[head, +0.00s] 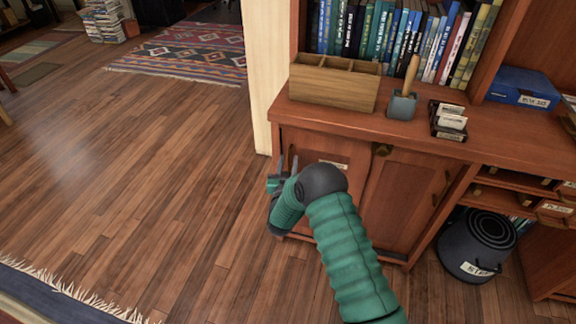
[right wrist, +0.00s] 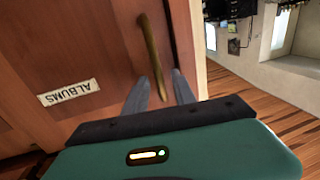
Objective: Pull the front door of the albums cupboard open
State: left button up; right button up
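The albums door (head: 312,146) is the left one of the cupboard's two doors and looks shut. Its white ALBUMS label (right wrist: 69,93) shows in the right wrist view, upside down. A long brass bar handle (right wrist: 151,50) stands near the door's free edge. My right gripper (head: 287,161) is at the door's left side. In the right wrist view my right gripper (right wrist: 160,76) is open, with one finger on each side of the handle's near end. I cannot tell whether a finger touches it. My forearm hides the door's lower part. My left gripper is out of view.
The right cupboard door (head: 405,195) is beside the albums door. A dark bin (head: 465,255) stands to the right. Bare floor (head: 150,170) lies left.

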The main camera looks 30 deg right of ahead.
grip_shut()
dwell(1.5)
